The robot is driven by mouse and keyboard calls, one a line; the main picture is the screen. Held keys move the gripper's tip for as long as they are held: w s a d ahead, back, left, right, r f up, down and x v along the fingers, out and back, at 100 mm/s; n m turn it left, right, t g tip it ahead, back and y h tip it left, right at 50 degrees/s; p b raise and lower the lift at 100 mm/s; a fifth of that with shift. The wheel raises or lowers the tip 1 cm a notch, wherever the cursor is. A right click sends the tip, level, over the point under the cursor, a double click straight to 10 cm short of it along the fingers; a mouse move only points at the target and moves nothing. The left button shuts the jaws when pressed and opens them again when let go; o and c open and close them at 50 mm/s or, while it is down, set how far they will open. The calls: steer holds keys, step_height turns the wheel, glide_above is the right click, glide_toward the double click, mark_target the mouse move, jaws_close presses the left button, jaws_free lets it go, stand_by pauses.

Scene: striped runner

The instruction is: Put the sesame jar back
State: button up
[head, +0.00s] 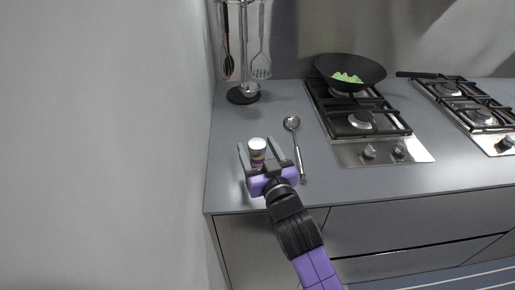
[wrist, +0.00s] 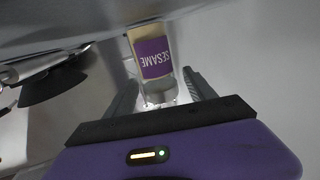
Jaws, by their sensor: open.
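The sesame jar (head: 257,147) stands upright on the grey counter, with a pale lid and a dark label. In the wrist view the jar (wrist: 152,58) shows a purple label reading SESAME and lies between and just beyond the finger tips. My gripper (head: 264,150) is open, with one finger on each side of the jar in the head view. I cannot tell whether either finger touches it. The lower part of the jar is partly hidden by my gripper in the head view.
A ladle (head: 297,145) lies on the counter close to the right of my gripper. A utensil stand (head: 243,95) with hanging tools is at the back left, beside the wall. A black wok (head: 350,72) with green food sits on the left hob (head: 383,152). The counter (head: 225,180) is clear at front left.

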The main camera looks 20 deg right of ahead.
steer(key=s, duration=0.7)
steer(key=s+a+b, duration=0.1)
steer(key=s, duration=0.2)
steer(key=shift+s+f, duration=0.15)
steer(key=shift+s, duration=0.8)
steer(key=s+f+g, duration=0.1)
steer(key=s+f, duration=0.2)
steer(key=s, duration=1.3)
steer(key=s+f+n+g+y, duration=0.1)
steer(key=s+f+g, duration=0.1)
steer(key=s, duration=1.3)
steer(key=shift+s+d+f+y, duration=0.3)
steer(key=shift+s+d+f, duration=0.15)
steer(key=shift+f, duration=0.25)
